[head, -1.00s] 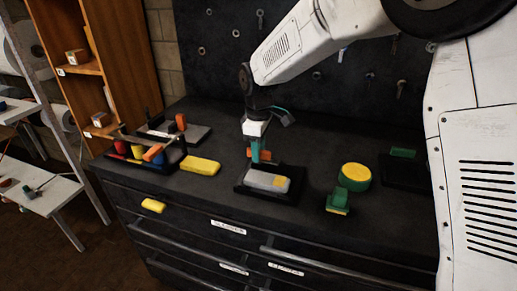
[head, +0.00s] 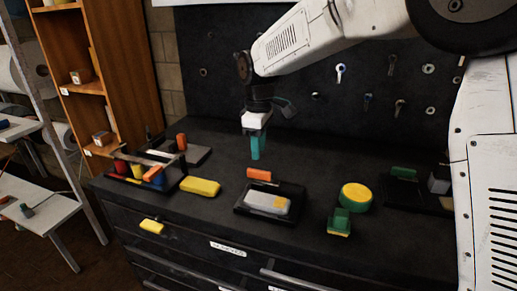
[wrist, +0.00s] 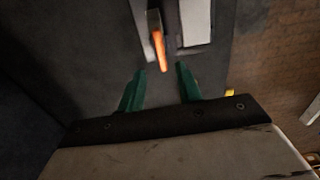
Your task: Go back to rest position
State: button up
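My gripper (head: 255,149) hangs over the black workbench, fingers pointing down, behind the black tray with the grey block. In the wrist view my gripper (wrist: 160,82) has its two green fingers apart with nothing between them. An orange-topped piece (head: 259,174) lies at the back of the tray, apart from my fingers. An orange thing (wrist: 158,48) shows ahead of the fingertips in the wrist view; I cannot tell for certain which piece it is.
The tray (head: 241,209) holds a grey block (head: 265,202). A yellow block (head: 200,187), a yellow-green round piece (head: 356,196) and a green-yellow piece (head: 340,222) stand nearby. A bin of coloured pieces (head: 129,184) is at left. A pegboard (head: 300,60) rises behind.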

jog(key=s+d+r+m, duration=0.2)
jog(key=s+d+m, duration=0.5)
jog(key=s+d, duration=0.5)
jog(key=s+d+r+m+t, duration=0.1)
jog(key=s+d+m, duration=0.6)
jog(key=s+d, duration=0.6)
jog(key=s, duration=1)
jog(key=shift+d+r, duration=0.15)
jog(key=shift+r, duration=0.25)
